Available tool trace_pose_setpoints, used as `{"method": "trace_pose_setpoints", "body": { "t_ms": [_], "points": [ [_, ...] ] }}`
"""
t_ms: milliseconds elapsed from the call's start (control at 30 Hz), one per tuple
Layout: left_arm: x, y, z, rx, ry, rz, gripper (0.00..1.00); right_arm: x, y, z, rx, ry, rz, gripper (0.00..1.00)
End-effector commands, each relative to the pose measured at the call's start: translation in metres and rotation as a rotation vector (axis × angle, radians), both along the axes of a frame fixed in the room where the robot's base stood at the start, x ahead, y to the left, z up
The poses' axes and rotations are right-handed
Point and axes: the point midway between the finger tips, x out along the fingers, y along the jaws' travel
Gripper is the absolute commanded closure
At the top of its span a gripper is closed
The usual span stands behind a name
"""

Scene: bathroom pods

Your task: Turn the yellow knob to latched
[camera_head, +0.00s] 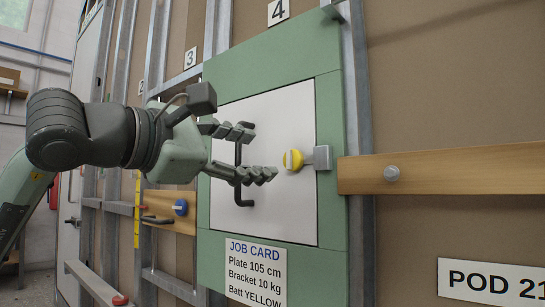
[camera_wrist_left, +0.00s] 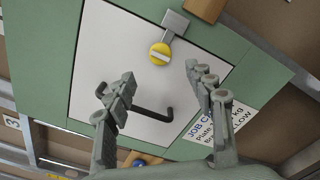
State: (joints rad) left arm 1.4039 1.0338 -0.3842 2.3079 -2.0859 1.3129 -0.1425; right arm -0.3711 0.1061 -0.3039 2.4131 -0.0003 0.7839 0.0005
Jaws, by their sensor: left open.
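The yellow knob (camera_head: 293,160) is round with a pale bar across its face. It sits at the right side of a white panel (camera_head: 285,218), beside a grey metal latch plate (camera_head: 322,157). In the head view its bar looks near upright. The knob also shows in the left wrist view (camera_wrist_left: 160,54), beyond the fingers. My left gripper (camera_head: 262,153) is open, with its fingertips to the left of the knob and apart from it. A dark handle (camera_head: 243,203) on the panel is partly hidden behind the fingers. My right gripper is not in view.
A green frame (camera_head: 330,110) surrounds the panel. A wooden rail (camera_head: 460,168) with a grey bolt runs to the right. A blue knob (camera_head: 181,207) is on a wooden block at lower left. A job card (camera_head: 255,270) hangs below the panel.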

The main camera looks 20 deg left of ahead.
Motion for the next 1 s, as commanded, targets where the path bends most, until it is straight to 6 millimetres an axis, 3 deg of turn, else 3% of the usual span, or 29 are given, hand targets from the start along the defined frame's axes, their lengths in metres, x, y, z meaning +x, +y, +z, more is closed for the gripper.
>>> {"method": "trace_pose_setpoints", "body": {
  "t_ms": [100,300,1000],
  "points": [
    [-0.019,0.008,0.000,0.001,-0.002,0.003,0.46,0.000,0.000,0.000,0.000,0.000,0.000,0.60],
    [-0.035,0.012,0.000,0.001,0.000,0.001,0.46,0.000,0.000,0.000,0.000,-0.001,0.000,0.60],
    [-0.036,0.013,0.000,0.001,0.000,0.000,0.46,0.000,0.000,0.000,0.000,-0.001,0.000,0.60]
  ]
}}
